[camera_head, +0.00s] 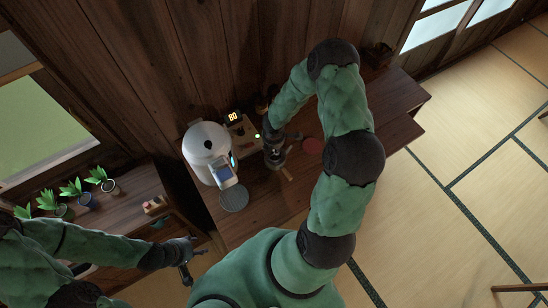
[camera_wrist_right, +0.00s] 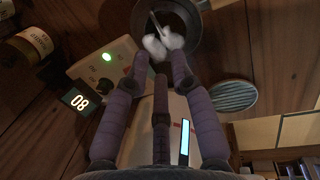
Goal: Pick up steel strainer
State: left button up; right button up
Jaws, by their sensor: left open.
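A round dark metal vessel (camera_wrist_right: 194,48), which may be the steel strainer, lies just beyond my right fingertips in the right wrist view. A thin rod and two white blobs show at its middle. In the head view, a small grey metal thing (camera_head: 275,160) shows right below my right gripper (camera_head: 274,146). My left gripper (camera_head: 186,262) is open, low at the left, away from the table's things.
A white rounded machine (camera_head: 205,147) stands on the wooden table (camera_head: 262,212), with a grey ribbed disc (camera_head: 233,199) in front. A lit display (camera_head: 233,117) and a panel with a green light are behind. A red disc (camera_head: 312,146) lies right. Potted plants (camera_head: 101,179) stand left.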

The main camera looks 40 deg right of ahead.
jog(key=shift+w+d+f, duration=0.1)
jog(key=shift+d+f, duration=0.1)
jog(key=shift+f, duration=1.2)
jog(key=shift+w+d+f, duration=0.1)
jog(key=shift+d+f, duration=0.05)
jog(key=shift+f, duration=1.25)
grip_shut()
